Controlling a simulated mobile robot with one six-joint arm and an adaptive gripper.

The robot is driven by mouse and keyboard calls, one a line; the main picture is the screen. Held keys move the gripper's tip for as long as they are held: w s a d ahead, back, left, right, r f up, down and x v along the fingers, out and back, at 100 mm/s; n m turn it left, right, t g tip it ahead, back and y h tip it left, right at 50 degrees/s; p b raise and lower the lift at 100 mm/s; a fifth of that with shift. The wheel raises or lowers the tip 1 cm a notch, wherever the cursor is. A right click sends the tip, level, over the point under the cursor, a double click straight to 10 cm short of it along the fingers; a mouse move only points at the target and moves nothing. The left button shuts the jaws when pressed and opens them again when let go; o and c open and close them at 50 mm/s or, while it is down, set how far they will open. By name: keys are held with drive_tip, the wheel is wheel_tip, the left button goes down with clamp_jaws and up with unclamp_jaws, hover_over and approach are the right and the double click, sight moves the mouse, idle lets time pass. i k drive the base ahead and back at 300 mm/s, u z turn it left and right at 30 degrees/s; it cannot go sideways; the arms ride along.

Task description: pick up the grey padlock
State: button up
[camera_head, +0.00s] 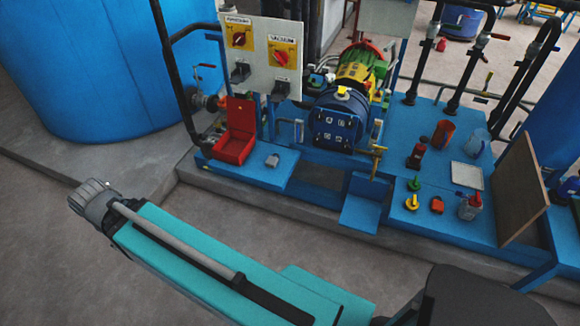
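A small grey block-like object, which looks like the grey padlock (272,161), lies on the blue base plate (240,171) just right of an open red box. It is small in this view and its shackle is hard to make out. My teal and grey arm crosses the lower left foreground, well in front of the padlock and apart from it. I cannot make out my gripper or its fingers in this view.
The open red box (236,130) stands left of the padlock, below a switch panel (262,55). A blue motor unit (338,115) stands to the right. Red, green and yellow items sit on the right-hand blue deck (455,220). Bare floor lies in front.

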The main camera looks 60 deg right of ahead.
sight(271, 162)
drive_tip(key=k, duration=1.25)
drive_tip(key=z, duration=2)
drive_tip(key=i, duration=0.75)
drive_tip(key=z, duration=0.1)
